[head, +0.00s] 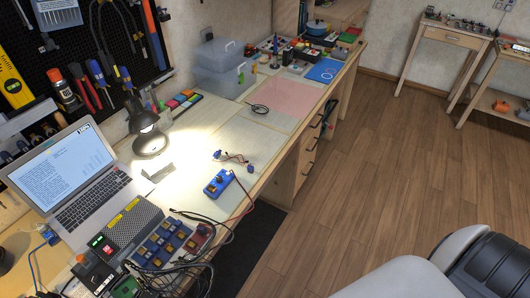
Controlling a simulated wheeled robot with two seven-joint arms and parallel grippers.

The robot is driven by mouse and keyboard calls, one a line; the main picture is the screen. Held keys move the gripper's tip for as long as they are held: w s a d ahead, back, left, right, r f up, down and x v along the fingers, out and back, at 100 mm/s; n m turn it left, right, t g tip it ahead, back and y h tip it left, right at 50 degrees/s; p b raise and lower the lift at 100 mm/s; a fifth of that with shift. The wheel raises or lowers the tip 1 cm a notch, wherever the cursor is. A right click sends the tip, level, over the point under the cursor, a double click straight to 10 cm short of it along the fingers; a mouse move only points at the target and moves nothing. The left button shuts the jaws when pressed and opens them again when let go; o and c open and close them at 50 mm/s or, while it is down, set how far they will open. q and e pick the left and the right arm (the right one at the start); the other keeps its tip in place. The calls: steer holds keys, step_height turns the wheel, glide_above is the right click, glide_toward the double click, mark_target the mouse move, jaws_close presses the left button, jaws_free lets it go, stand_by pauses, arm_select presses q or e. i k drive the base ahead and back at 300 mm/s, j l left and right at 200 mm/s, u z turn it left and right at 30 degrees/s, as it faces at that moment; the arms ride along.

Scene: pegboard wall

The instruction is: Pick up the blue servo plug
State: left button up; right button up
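A small blue piece (217,155) lies on the lit part of the workbench, with thin dark and red leads running right from it. It looks like the blue servo plug, but it is too small to be sure. A small dark end piece (249,168) lies at the right end of these leads. Neither of my grippers is in view.
A blue meter-like box (217,183) with a red lead lies just in front. A laptop (72,172), desk lamp (146,128), power supply (128,232) and tangled black cables crowd the left and front. A pink mat (285,97) lies farther back. The wooden floor (370,150) is open.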

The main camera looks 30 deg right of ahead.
mark_target(250, 170)
steer(key=z, duration=0.75)
